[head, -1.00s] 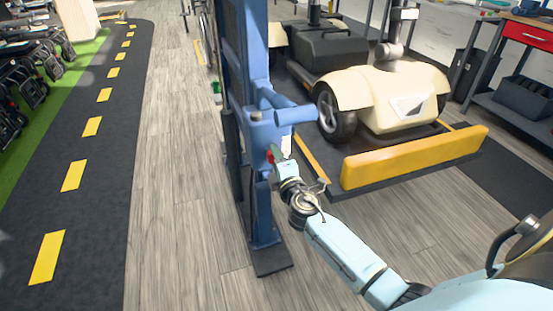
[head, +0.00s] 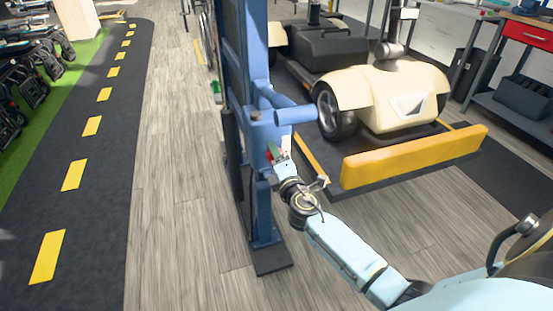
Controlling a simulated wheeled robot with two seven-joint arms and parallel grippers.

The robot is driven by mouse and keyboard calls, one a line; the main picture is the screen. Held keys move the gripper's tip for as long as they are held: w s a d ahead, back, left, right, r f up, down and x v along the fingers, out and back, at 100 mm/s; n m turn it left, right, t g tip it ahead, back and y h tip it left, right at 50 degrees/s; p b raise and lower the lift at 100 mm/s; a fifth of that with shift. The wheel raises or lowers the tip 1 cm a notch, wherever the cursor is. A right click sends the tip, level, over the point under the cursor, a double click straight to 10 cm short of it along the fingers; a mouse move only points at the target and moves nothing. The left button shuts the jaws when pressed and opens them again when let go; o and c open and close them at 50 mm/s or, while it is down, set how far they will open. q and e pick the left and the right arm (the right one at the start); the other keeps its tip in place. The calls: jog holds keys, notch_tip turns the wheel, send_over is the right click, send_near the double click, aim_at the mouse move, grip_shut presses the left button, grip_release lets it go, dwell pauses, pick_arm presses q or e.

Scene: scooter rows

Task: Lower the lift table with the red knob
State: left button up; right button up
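The red knob (head: 269,155) is a small red patch low on the blue lift post (head: 247,45), mostly hidden by my gripper. My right gripper (head: 275,153) is right at the knob, its arm reaching in from the lower right. The fingers are too small and overlapped to show whether they are open or shut on it. The lift table (head: 322,176) is a dark platform with a yellow end ramp (head: 415,158), right of the post. A cream and black scooter (head: 385,95) stands on it. My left gripper is out of view.
A blue horizontal arm (head: 294,115) juts from the post just above my gripper. A workbench with a red drawer (head: 525,33) stands at the far right. Grey plank floor (head: 185,200) is clear left of the post, beside a dark lane with yellow dashes.

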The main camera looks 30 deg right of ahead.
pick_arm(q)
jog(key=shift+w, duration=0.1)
pick_arm(e)
jog(key=shift+o, duration=0.2)
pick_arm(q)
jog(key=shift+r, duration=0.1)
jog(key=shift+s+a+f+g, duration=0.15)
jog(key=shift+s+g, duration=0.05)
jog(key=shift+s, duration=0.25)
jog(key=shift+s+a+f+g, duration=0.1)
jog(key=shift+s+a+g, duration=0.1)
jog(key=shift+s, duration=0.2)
pick_arm(e)
jog(key=v, duration=1.3)
jog(key=shift+s, duration=0.15)
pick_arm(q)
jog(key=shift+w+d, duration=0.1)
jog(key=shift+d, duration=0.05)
pick_arm(e)
jog(key=shift+r, duration=0.1)
